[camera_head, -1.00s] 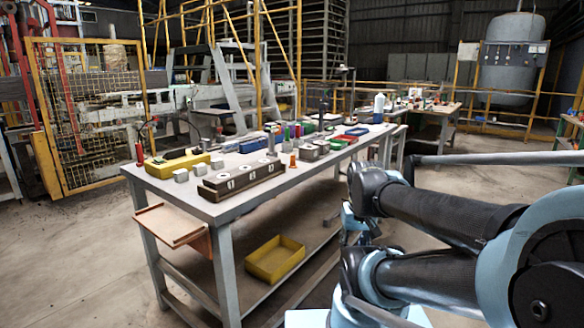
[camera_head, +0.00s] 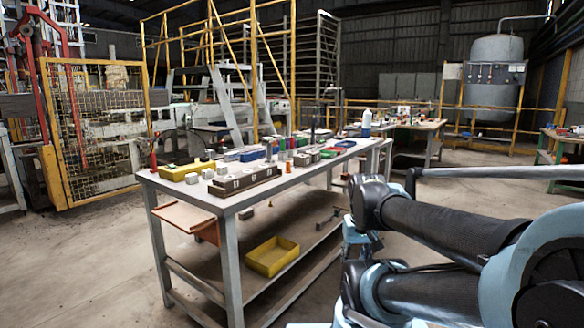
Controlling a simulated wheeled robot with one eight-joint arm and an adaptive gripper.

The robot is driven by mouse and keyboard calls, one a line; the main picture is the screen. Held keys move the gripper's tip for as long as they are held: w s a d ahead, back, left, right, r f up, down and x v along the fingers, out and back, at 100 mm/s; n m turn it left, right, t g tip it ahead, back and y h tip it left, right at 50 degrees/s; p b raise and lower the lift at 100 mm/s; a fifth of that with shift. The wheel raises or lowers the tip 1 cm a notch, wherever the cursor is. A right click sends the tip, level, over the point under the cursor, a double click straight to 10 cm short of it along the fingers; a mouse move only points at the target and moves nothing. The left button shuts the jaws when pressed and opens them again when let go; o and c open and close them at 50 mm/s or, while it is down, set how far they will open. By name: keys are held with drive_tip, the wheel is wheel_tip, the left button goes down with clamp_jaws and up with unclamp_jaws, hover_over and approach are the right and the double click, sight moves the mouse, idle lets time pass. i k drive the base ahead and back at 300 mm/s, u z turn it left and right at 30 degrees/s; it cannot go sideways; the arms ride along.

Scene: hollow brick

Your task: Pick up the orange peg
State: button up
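The small orange peg (camera_head: 288,167) stands upright on the grey worktable (camera_head: 226,205). It is just to the right of the long dark brown block with light round spots on its front (camera_head: 245,180).
A yellow box (camera_head: 187,171) and small grey blocks (camera_head: 208,173) are at the table's left end. More coloured parts crowd the far side. A yellow bin (camera_head: 272,256) lies on the lower shelf. Floor left of the table is open.

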sight(287, 163)
drive_tip(key=z, duration=0.25)
drive_tip(key=i, duration=0.95)
drive_tip(key=z, duration=0.25)
